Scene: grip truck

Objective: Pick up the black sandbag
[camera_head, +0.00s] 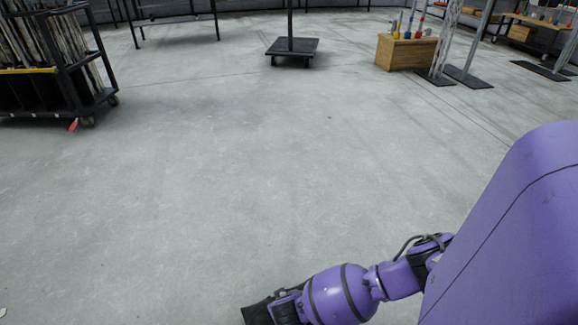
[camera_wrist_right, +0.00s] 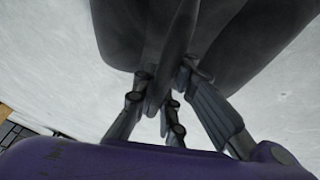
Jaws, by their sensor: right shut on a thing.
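The black sandbag (camera_wrist_right: 235,35) fills the top of the right wrist view, with its two dark lobes hanging apart. My right gripper (camera_wrist_right: 165,80) is shut on the narrow middle strap of the sandbag, which runs down between its fingers. In the head view my right arm comes in from the right and reaches to the bottom edge. A small dark piece (camera_head: 257,313) shows at its end there; I cannot tell whether it is sandbag or gripper. My left gripper is not in view.
A black cart (camera_head: 62,75) with upright poles stands at the upper left. A low black wheeled base with a post (camera_head: 292,48) is at the back. A wooden crate (camera_head: 405,52) and metal stands are at the back right. The grey floor between is clear.

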